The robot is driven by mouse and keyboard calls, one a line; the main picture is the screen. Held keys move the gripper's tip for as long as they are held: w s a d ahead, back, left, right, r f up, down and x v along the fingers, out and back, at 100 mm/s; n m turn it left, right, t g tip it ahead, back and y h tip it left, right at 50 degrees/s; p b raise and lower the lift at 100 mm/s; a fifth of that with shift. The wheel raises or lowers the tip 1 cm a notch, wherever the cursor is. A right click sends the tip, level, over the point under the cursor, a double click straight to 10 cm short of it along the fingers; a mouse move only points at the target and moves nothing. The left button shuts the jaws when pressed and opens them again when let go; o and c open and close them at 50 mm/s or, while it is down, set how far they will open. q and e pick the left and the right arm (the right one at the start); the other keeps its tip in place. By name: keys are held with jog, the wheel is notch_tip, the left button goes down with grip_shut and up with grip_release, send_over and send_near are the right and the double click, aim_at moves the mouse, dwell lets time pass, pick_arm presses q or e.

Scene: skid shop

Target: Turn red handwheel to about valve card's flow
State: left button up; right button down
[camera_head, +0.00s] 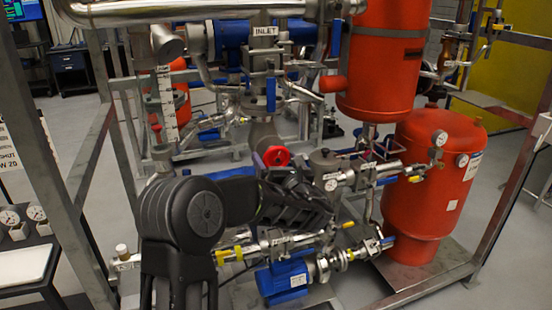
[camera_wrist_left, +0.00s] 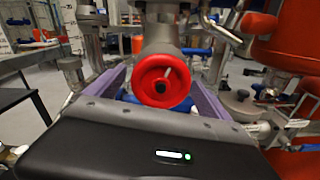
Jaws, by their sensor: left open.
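The red handwheel (camera_head: 276,156) faces me on a pipe below the INLET label, in the middle of the head view. A white card (camera_head: 8,158) at the left edge, cut off, reads in part "SHUT" and "W 20". My right gripper is not in view.
A blue pump motor (camera_head: 285,281) sits low below my left arm. Red tanks (camera_head: 430,185) stand to the right. Grey frame posts (camera_head: 45,165) and pipes crowd the skid. Two gauges (camera_head: 36,213) sit on a side table at left.

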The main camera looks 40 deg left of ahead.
pick_arm(q)
jog(key=shift+c, duration=0.4)
jog(key=c, duration=1.3)
jog(key=shift+f+b, duration=0.15)
jog(key=shift+b, duration=0.4)
jog(key=n+b, duration=0.4)
jog(key=b, duration=0.3)
jog(key=shift+w+d+f, duration=0.1)
jog(key=shift+n, duration=0.3)
jog(key=shift+r, duration=0.3)
jog(key=o, duration=1.4)
